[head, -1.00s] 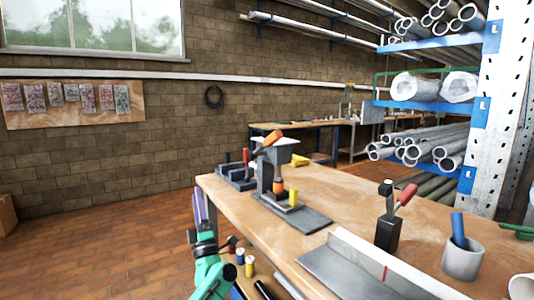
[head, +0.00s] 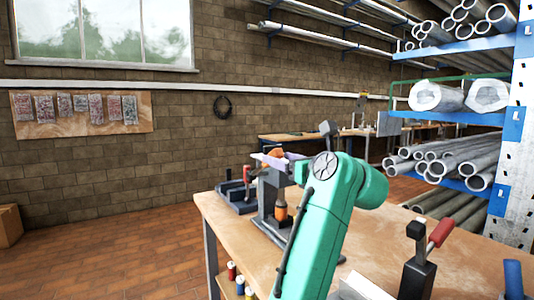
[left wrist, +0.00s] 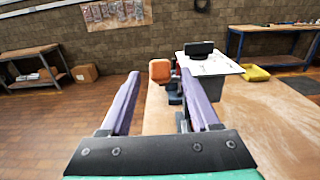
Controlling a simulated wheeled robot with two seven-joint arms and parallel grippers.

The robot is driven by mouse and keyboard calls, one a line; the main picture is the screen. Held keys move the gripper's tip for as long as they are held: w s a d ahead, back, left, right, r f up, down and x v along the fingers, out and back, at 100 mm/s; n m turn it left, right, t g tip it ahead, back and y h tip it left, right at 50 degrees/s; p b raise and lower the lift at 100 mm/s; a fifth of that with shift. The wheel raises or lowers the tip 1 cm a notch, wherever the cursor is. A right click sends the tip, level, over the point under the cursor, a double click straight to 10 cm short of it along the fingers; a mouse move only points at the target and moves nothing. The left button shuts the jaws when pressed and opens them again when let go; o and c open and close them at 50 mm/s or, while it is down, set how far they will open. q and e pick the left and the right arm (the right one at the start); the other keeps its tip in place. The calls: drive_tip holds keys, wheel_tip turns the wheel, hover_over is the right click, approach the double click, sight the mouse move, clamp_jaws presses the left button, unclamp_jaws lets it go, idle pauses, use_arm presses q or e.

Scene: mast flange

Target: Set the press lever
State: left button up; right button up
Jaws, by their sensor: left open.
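The press (head: 266,196), a grey stand on the workbench, is partly hidden behind my green left arm in the head view. Its lever (head: 275,151) has an orange grip, which also shows in the left wrist view (left wrist: 160,70). My left gripper (head: 277,160) is open at the top of the press. In the left wrist view its two purple fingers (left wrist: 160,76) stand on either side of the orange grip in the picture. I cannot tell whether they touch it or how deep it sits between them. The press's pale top plate (left wrist: 208,66) is beyond. My right gripper is out of view.
The wooden workbench (head: 236,222) also carries a dark fixture with a red handle (head: 246,174) left of the press. A red-handled clamp (head: 417,275) stands at the right front. A yellow piece (left wrist: 256,73) lies right of the press top.

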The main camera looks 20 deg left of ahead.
sight(263, 165)
use_arm(q)
drive_tip(key=p+x, duration=0.2)
drive_tip(key=x, duration=0.4)
drive_tip(key=shift+w+a+r, duration=0.1)
drive_tip(key=shift+r, duration=0.05)
drive_tip(key=shift+w+a, duration=0.25)
drive_tip(key=shift+a, duration=0.15)
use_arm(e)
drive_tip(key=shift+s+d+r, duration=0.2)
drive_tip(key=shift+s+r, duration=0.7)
use_arm(q)
drive_tip(key=shift+d+f, duration=0.1)
drive_tip(key=shift+f, duration=0.1)
clamp_jaws()
